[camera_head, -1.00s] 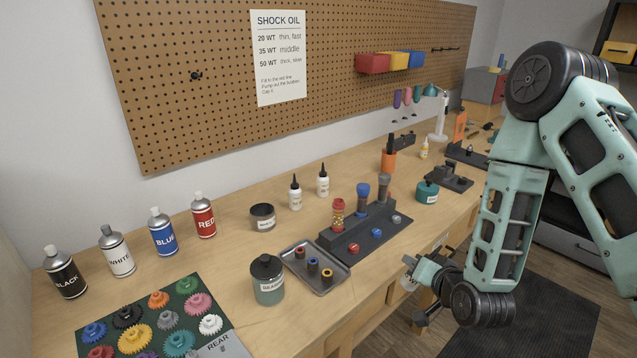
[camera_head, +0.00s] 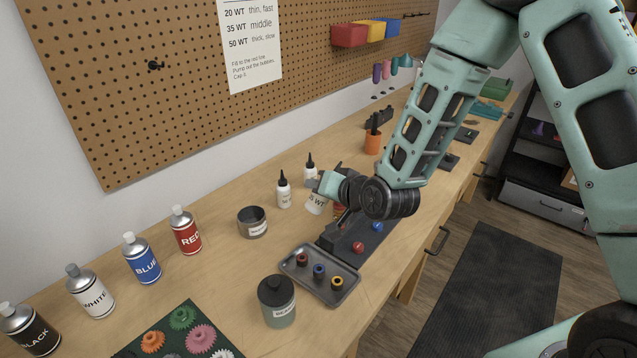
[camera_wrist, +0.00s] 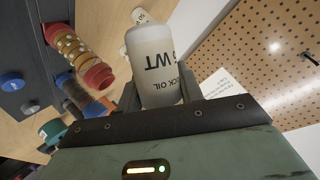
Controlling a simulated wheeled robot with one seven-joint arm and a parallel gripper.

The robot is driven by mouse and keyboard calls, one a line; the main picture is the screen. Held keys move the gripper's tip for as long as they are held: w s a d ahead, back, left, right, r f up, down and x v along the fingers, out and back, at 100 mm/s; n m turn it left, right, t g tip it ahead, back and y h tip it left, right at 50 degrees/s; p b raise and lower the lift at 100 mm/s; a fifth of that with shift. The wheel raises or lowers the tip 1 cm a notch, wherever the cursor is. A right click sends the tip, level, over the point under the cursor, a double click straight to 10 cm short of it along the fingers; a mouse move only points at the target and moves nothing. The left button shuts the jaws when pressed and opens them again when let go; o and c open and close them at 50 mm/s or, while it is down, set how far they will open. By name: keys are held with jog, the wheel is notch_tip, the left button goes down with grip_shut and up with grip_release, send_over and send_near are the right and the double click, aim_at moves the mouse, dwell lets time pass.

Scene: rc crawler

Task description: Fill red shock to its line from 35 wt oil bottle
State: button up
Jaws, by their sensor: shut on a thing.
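My gripper (camera_head: 325,186) is shut on a white bottle (camera_head: 316,204) marked 35 WT and holds it above the bench, beside the shock stand. In the wrist view the bottle (camera_wrist: 157,62) sits between both fingers, and its label reads upside down. Its nozzle is not visible. The red shock (camera_wrist: 78,55), with red ends and a gold spring, stands in the dark stand (camera_wrist: 20,70), apart from the bottle. In the head view my gripper mostly hides the red shock (camera_head: 338,210). Its oil level and line cannot be made out.
Two more white bottles stand behind, one at left (camera_head: 284,190) and one (camera_head: 310,168) partly hidden by my gripper. A grey tray (camera_head: 345,292) with three small coloured-ringed parts lies in front of the stand. A dark open tub (camera_head: 252,222) and a lidded jar (camera_head: 277,300) stand to the left.

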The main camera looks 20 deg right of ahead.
aim_at(312, 202)
jog(key=shift+s+a+f+m+y, duration=0.1)
jog(key=shift+a+f+m+y, duration=0.1)
jog(key=shift+f+m, duration=0.15)
jog(key=shift+s+a+f+m+y, duration=0.1)
jog(key=shift+f+m+y, duration=0.1)
jog(key=shift+f+m, duration=0.1)
jog(key=shift+s+a+f+m+y+b, duration=0.15)
jog(key=shift+a+f+m+y+b, duration=0.5)
jog(key=shift+f+m+y, duration=0.4)
jog(key=shift+a+r+m+g+y, duration=0.15)
jog(key=shift+a+m+g+y, duration=0.15)
jog(key=shift+m+y, duration=0.25)
jog(key=shift+s+a+r+m, duration=0.15)
jog(key=shift+r+m, duration=0.15)
jog(key=shift+m, duration=0.05)
jog(key=shift+d+f+n+h, duration=0.35)
jog(key=shift+n+h, duration=0.35)
jog(key=shift+n, duration=0.3)
